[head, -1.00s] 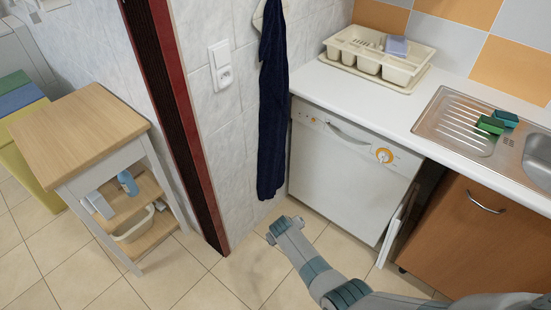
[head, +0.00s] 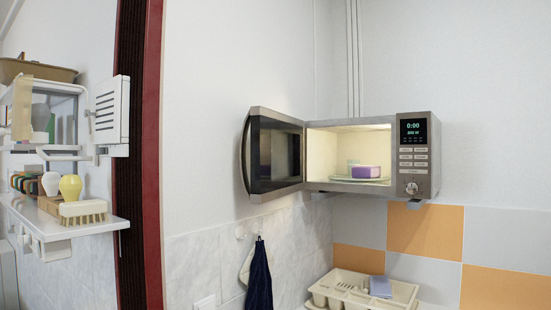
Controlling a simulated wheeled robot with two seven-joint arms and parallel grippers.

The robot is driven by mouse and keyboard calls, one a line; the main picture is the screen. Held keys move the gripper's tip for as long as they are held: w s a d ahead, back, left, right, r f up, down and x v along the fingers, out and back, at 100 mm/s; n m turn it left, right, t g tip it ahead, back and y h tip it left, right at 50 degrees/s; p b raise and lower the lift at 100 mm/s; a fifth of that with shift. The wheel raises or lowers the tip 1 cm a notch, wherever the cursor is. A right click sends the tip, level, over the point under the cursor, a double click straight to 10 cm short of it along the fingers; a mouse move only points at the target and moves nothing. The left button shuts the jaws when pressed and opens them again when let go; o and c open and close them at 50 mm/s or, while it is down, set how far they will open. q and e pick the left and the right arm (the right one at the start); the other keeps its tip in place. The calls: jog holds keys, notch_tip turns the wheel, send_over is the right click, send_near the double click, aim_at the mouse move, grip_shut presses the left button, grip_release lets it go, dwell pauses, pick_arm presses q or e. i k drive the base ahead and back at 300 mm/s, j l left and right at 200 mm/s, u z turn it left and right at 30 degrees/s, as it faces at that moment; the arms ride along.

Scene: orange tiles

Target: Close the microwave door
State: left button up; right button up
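The microwave (head: 412,157) is mounted on the wall above the counter corner, with its control panel on the right. Its door (head: 273,155) stands wide open, swung out to the left, with the dark window and curved handle facing me. Inside the lit cavity a purple and white block (head: 365,171) sits on the glass turntable (head: 345,180). Neither of my grippers is in the head view now.
A dish rack (head: 362,292) stands below the microwave. A dark blue towel (head: 259,275) hangs on the wall below the door. A dark red door frame (head: 150,150) and a shelf with brushes (head: 70,225) are at left.

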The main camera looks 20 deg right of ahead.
aim_at(277, 139)
jog(key=z, duration=0.45)
jog(key=i+j+z, duration=0.15)
jog(key=j+z, duration=0.95)
jog(key=j, duration=1.05)
jog(key=k+j+z, duration=0.2)
jog(key=j, duration=1)
jog(key=i, duration=0.1)
